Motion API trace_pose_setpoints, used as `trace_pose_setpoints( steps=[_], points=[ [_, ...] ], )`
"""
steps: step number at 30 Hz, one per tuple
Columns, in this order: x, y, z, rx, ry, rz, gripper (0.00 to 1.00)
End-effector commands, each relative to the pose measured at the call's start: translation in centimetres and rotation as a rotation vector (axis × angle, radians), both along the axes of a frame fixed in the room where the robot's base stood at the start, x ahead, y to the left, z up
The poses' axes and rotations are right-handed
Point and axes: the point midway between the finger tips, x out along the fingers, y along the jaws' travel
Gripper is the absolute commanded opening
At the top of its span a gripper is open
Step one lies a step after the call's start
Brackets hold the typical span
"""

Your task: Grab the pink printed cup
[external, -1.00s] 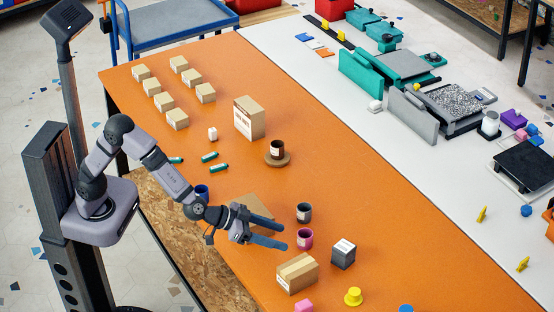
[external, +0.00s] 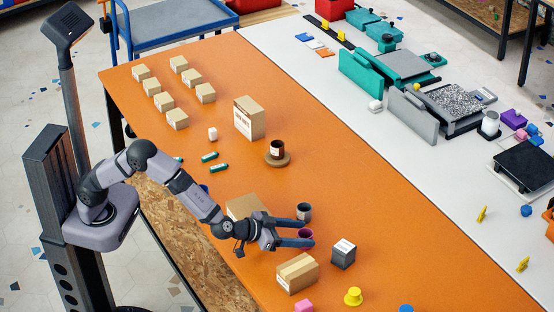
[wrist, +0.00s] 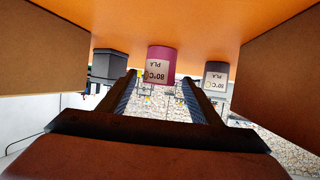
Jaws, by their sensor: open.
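The pink printed cup (external: 306,233) stands upright on the orange table, partly hidden by my gripper's fingers. In the wrist view, which looks inverted, the pink cup (wrist: 161,66) shows its pale label with "PLA" and "80°C" print. My gripper (external: 308,232) is open, with its fingers level above the table and reaching toward the cup. In the wrist view the cup appears in the gap between the fingertips (wrist: 159,77). I cannot tell whether a finger touches it. Nothing is gripped.
A dark grey cup (external: 304,210) stands close behind the pink one; it shows at the right in the wrist view (wrist: 215,76). A dark grey box (external: 343,254) is to the right. Cardboard boxes flank my gripper: one (external: 297,273) in front, one (external: 243,207) behind.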

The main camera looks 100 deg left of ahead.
Motion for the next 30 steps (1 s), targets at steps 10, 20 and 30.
trace_pose_setpoints(
  steps=[10,20,30],
  points=[
    [0.7,0.5,-0.4,0.000,0.001,0.000,0.58],
    [3.5,2.1,-2.0,0.000,0.002,0.001,0.58],
    [4.6,2.8,-2.4,0.000,0.000,-0.001,0.58]
  ],
)
